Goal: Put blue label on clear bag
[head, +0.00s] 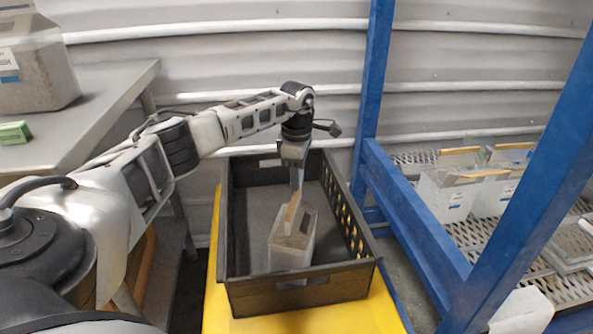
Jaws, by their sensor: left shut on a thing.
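A clear bag (291,246) with grey contents at its top and a tan strip (290,213) along its upper edge stands in the black crate (300,295). My left gripper (296,195) points down from above and is shut on the top of this bag at the tan strip. The fingertips are partly hard to make out. I see no blue label on the faces of this bag that show. A white and blue label (9,66) is on another filled bag (45,75) at the upper left. My right gripper is not in view.
The crate rests on a yellow base (215,290). A grey table (105,95) at left holds a green block (14,133). A blue-framed rack (430,225) at right holds several bags with tan strips (447,197) on perforated shelves.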

